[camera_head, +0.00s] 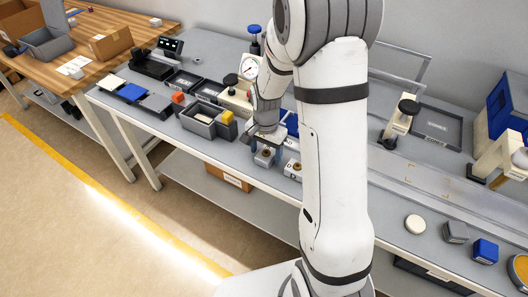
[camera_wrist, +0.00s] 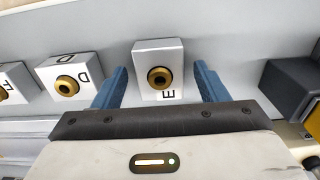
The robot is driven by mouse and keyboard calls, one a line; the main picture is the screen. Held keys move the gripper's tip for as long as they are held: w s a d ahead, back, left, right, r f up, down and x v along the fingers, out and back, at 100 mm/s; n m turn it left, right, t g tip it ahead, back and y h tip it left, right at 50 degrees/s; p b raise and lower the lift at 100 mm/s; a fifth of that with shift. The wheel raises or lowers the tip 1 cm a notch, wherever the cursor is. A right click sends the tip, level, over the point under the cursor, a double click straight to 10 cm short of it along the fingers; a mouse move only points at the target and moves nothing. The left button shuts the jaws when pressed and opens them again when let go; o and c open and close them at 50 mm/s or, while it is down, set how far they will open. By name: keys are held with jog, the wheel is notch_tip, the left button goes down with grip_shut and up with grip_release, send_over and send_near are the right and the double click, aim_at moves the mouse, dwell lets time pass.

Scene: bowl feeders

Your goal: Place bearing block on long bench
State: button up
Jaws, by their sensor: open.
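A bearing block marked E (camera_wrist: 158,72), silver with a bronze bush on top, stands between the two blue fingers of my gripper (camera_wrist: 160,85) in the wrist view. The fingers are apart, with a gap visible on each side of the block. In the head view my gripper (camera_head: 266,148) points down over that block (camera_head: 266,159) near the front edge of the long grey bench (camera_head: 212,47). A like block marked D (camera_wrist: 70,77) stands to the left in the wrist view, and a third (camera_wrist: 10,84) is cut by the frame edge.
A dial gauge stand (camera_head: 246,72) rises just behind. A wooden table (camera_head: 100,22) stands far left.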

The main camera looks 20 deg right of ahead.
aim_at(266, 153)
notch_tip(266, 153, up, 12)
jog(key=f, duration=0.1)
jog(key=s+r+n+t, duration=0.1)
jog(key=s+r+n, duration=0.3)
jog(key=s, duration=0.5)
jog(key=s+r+n+t, duration=0.1)
jog(key=s+r+n, duration=0.2)
jog(key=s, duration=0.6)
jog(key=shift+s+a+r+n+t, duration=0.25)
jog(key=shift+s+r+n+t, duration=0.1)
jog(key=shift+n, duration=0.65)
